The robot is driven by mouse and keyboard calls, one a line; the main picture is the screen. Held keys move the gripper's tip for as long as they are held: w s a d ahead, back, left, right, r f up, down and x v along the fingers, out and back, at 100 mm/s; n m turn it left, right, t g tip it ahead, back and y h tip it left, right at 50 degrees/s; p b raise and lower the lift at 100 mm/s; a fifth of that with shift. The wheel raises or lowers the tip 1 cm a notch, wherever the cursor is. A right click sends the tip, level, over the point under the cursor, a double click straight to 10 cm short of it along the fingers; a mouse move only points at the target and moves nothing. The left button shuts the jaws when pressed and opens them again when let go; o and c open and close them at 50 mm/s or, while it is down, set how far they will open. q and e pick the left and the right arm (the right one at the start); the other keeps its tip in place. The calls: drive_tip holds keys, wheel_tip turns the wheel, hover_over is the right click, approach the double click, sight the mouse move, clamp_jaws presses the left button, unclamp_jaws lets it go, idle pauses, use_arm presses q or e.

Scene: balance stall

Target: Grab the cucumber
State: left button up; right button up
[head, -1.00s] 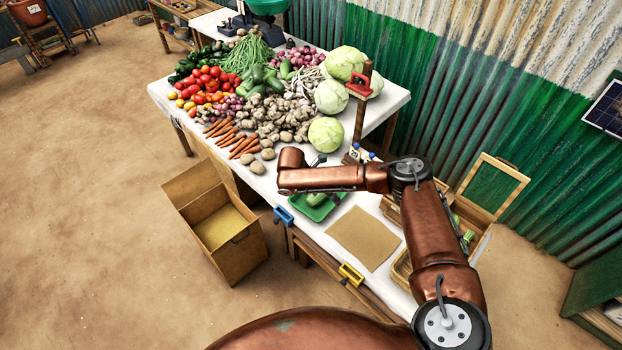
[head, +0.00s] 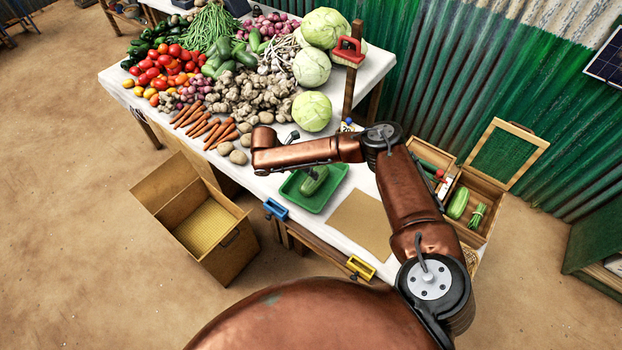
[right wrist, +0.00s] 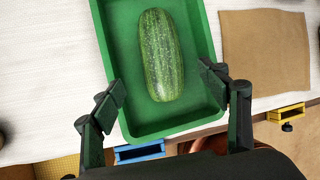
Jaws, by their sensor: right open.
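A plump, striped dark-green cucumber (right wrist: 160,55) lies lengthwise in a shallow green tray (right wrist: 204,100) in the right wrist view. In the head view the cucumber (head: 314,182) shows just below my right forearm, in the green tray (head: 338,174) near the table's front edge. My right gripper (right wrist: 163,82) is open and empty, its two fingers on either side of the cucumber's near half in the picture. I cannot tell how high above the tray they are. In the head view my arm hides most of that gripper. My left gripper is not in view.
A brown sheet (head: 361,222) lies right of the tray. Blue (head: 275,208) and yellow (head: 361,267) clamps sit on the table's front edge. Carrots (head: 205,124), potatoes and cabbages (head: 312,110) crowd the back. A wooden box (head: 487,196) with vegetables stands at right.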

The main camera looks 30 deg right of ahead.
drive_tip(key=x, duration=0.7)
drive_tip(key=shift+s+d+f+b, duration=0.15)
drive_tip(key=shift+d+f+b, duration=0.15)
drive_tip(key=shift+b, duration=0.05)
drive_tip(key=c, duration=1.6)
drive_tip(key=shift+o, duration=0.2)
drive_tip(key=shift+r, duration=0.1)
